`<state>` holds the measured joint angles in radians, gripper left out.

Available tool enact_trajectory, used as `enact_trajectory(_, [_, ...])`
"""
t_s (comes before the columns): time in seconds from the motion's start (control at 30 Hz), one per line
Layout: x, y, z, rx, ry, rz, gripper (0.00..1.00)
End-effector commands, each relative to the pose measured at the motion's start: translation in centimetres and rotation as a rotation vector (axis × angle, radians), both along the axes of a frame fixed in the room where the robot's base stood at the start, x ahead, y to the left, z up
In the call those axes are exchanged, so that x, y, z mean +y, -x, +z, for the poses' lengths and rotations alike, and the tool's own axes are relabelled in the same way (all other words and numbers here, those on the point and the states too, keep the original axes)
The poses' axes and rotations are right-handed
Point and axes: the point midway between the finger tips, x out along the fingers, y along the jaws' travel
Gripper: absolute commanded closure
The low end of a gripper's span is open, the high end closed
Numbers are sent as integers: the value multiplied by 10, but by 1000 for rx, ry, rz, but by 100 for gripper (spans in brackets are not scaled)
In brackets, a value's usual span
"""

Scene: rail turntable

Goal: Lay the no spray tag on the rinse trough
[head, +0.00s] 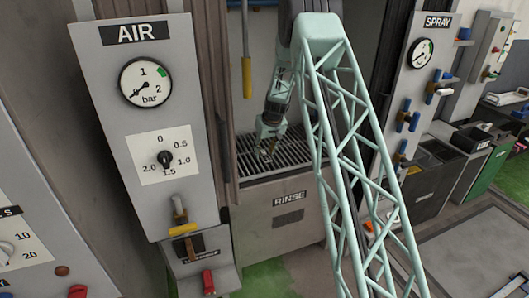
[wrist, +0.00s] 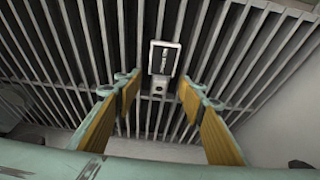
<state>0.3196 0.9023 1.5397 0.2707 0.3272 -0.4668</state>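The rinse trough (head: 262,215) is a grey-brown basin marked RINSE, with a dark slatted grate on top. My gripper (head: 267,146) is low over the grate, inside the trough's recess. In the wrist view my gripper (wrist: 162,92) has its two yellow-padded fingers spread wide, with nothing between the pads. A small pale tag-like piece (wrist: 163,57) with a dark centre and a holed tab lies on the slats just beyond the fingertips. It looks like the no spray tag, but I cannot read its lettering. The fingers appear apart from it.
The AIR panel (head: 148,120) with gauge, dial and yellow-handled valve stands left of the trough. A yellow-ended hanging rod (head: 247,78) is behind my gripper. The SPRAY panel (head: 417,85) with blue handles is at right. The grate around the tag-like piece looks clear.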

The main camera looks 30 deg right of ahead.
Motion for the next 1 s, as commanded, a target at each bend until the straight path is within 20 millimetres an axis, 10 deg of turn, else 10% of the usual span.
enact_trajectory(1.0, [3,37,94,-1,0,1,63])
